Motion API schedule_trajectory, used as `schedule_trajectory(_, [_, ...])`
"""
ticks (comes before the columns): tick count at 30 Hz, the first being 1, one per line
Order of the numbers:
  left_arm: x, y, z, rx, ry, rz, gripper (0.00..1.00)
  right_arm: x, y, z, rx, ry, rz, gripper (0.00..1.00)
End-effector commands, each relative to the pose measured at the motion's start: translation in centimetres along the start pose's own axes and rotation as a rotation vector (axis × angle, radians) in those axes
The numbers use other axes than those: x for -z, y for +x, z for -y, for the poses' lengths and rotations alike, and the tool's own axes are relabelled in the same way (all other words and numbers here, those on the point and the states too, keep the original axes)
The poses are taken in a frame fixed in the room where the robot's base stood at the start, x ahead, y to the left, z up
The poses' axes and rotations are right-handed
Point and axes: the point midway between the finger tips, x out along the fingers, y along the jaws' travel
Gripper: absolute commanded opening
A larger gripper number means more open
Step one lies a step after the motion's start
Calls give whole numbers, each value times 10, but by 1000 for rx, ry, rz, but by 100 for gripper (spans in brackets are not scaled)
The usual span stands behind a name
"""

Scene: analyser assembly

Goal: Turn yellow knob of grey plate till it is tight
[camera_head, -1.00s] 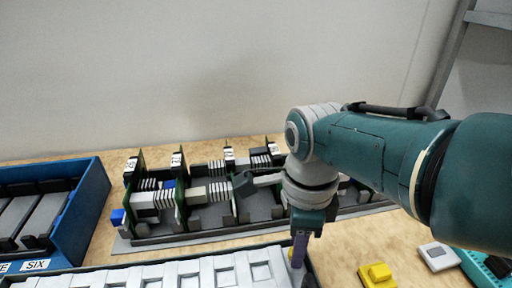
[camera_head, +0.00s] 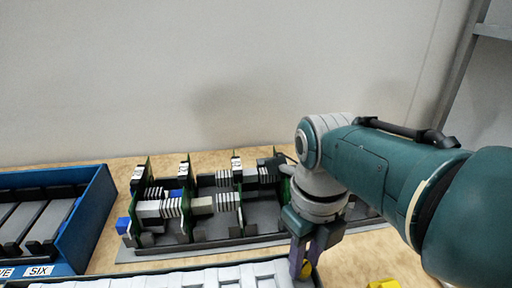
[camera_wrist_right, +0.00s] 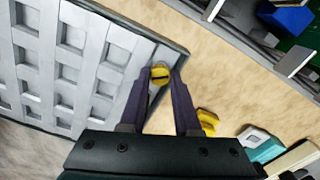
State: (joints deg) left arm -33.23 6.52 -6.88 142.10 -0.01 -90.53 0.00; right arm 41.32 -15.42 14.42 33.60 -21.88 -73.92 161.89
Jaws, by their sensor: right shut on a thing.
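The grey plate (camera_head: 215,277) lies at the bottom of the head view, a light grid of square recesses in a dark frame. It also shows at the left of the right wrist view (camera_wrist_right: 98,80). The yellow knob (camera_wrist_right: 160,74) sits at the plate's right corner, with a dark slot across its top. My right gripper (camera_head: 304,268) points down at that corner; its two purple fingers are shut on the knob, one on each side. In the head view the fingers partly hide the knob (camera_head: 306,270). My left gripper is not in view.
A blue box (camera_head: 82,225) with grey modules stands at the left. An assembly with green boards (camera_head: 185,200) on a grey base lies behind the plate. A yellow piece (camera_head: 384,284) lies right of the gripper. A white piece (camera_wrist_right: 252,138) and a teal one (camera_wrist_right: 266,151) lie beyond it.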

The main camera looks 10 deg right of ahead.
Motion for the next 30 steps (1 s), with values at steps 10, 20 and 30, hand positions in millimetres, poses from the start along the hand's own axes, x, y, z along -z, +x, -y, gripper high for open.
schedule_trajectory(10, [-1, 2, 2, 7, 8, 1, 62, -1, -2, -1, -2, 160, 0, 0])
schedule_trajectory(20, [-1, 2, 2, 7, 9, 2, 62, -1, -2, -1, -2, 196, 0, 0])
schedule_trajectory(30, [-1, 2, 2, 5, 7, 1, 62, -1, -2, -1, -2, 194, 0, 39])
